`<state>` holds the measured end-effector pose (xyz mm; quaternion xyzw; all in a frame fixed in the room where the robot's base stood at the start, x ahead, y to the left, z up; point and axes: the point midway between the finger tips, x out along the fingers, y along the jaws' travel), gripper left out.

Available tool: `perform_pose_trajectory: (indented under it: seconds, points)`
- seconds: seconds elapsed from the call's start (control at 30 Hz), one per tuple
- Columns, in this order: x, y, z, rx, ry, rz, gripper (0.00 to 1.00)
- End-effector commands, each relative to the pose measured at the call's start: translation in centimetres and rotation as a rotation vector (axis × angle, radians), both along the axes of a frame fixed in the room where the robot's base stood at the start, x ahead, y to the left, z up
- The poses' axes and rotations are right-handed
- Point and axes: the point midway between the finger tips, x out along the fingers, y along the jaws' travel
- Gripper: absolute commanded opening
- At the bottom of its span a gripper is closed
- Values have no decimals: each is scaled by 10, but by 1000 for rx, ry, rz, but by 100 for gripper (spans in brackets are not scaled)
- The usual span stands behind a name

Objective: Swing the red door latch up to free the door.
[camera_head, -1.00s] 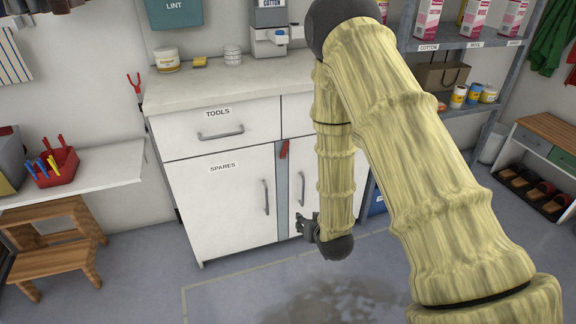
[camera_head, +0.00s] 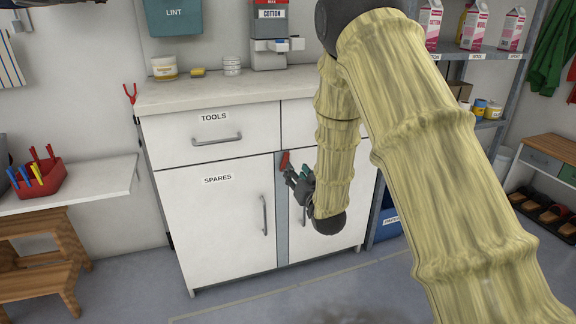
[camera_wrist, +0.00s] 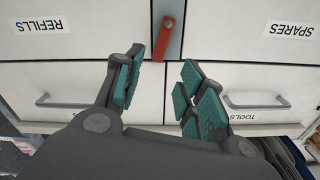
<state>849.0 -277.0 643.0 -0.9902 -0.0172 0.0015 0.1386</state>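The red latch (camera_head: 284,161) is a short bar near the top of the grey strip between the two lower cabinet doors. In the wrist view the red latch (camera_wrist: 165,38) appears upside down, beyond the fingertips and roughly between them. My gripper (camera_head: 301,177) is just below and right of the latch, apart from it. In the wrist view my gripper (camera_wrist: 163,85) is open, its teal finger pads spread with nothing between them. The SPARES door (camera_head: 218,235) is closed. The right door (camera_head: 330,240) is partly hidden behind my arm.
The TOOLS drawer (camera_head: 215,135) and worktop (camera_head: 230,95) are above the doors. A side shelf with a red tool caddy (camera_head: 42,182) and a wooden stool (camera_head: 40,260) stand left. Shelving (camera_head: 485,65) is right. Floor before the cabinet is mostly clear.

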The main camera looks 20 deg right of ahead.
Motion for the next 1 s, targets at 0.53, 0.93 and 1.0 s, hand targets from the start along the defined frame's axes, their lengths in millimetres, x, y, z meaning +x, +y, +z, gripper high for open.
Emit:
perform_pose_trajectory:
  seconds: [0.53, 0.93, 1.0]
  points:
    - [79, 2, -2, 0, 0, -1, 39]
    - [88, 3, -1, 0, 1, -1, 39]
    - [88, 3, -1, 0, 1, -1, 37]
